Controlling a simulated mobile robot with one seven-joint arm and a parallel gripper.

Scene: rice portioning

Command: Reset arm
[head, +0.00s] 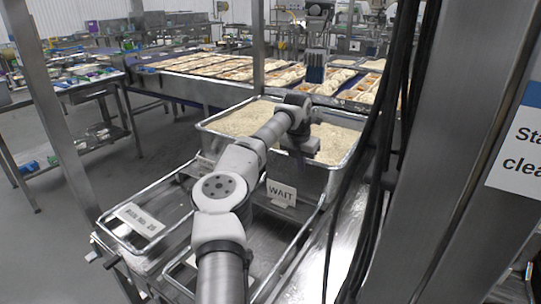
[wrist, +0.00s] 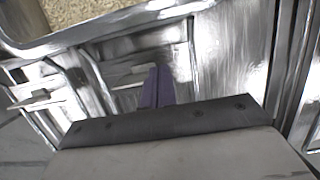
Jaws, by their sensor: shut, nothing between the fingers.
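My arm reaches from the bottom centre of the head view toward a large metal tub of rice (head: 338,178). My gripper (head: 303,165) points down near the tub's front side, partly hidden by my own wrist; I cannot tell its exact distance from the rim. In the wrist view my gripper's purple fingers (wrist: 157,84) are together with nothing between them. Shiny metal surfaces lie beyond them. Rice (wrist: 75,10) shows at the top left of the wrist view.
A "WAIT" sign (head: 281,192) stands at the tub's front. A numbered sign (head: 139,219) lies on the metal frame at left. A conveyor (head: 215,93) with several food trays runs behind. Black cables (head: 372,170) and a steel post (head: 452,150) stand close on the right.

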